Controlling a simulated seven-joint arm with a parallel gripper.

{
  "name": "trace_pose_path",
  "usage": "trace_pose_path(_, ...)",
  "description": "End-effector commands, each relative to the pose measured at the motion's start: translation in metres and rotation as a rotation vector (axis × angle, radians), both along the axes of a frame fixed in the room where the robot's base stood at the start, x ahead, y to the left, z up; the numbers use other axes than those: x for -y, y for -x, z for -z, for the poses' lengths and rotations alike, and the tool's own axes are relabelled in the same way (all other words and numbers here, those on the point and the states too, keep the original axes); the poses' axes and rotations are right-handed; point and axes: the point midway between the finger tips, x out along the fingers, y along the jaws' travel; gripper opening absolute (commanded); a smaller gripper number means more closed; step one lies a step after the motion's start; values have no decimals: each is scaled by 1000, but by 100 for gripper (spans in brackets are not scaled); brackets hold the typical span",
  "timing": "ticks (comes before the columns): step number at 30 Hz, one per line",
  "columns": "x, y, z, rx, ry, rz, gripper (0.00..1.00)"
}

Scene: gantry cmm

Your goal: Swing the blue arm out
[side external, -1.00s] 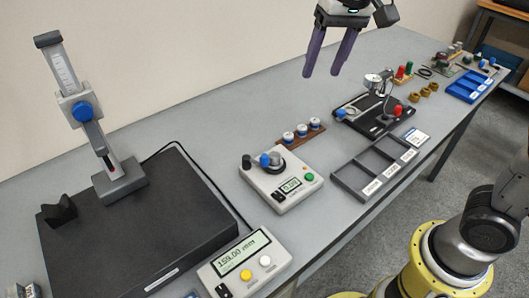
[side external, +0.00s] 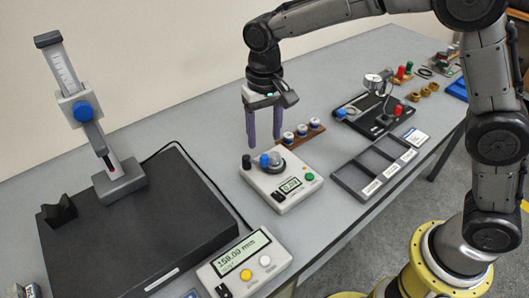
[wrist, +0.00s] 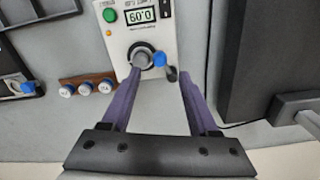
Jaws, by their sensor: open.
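A light grey instrument (side external: 282,188) with a small display and a green button stands mid-table. On its top are a round grey part (side external: 276,160), a blue-tipped piece (side external: 265,159) that may be the blue arm, and a black knob (side external: 246,161). In the wrist view the blue piece (wrist: 159,60) sits beside the round part, between my fingers in the picture. My gripper (side external: 263,142) is open and empty, pointing down, with its fingers just above and behind the instrument. It also shows in the wrist view (wrist: 159,72). I cannot tell whether a fingertip touches anything.
Close behind the instrument is a brown rack (side external: 302,135) with several small round pieces. To the left is a black plate (side external: 150,225) with a height gauge (side external: 80,108) and a display box (side external: 243,265). To the right are an empty grey tray (side external: 357,178) and a black gauge fixture (side external: 372,115).

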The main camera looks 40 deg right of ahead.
Motion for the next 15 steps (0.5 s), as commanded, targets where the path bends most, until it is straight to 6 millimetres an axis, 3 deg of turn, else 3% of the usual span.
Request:
trace_pose_path(6,1,1,40,-4,1,0,61)
trace_pose_path(15,0,0,64,-1,0,0,61)
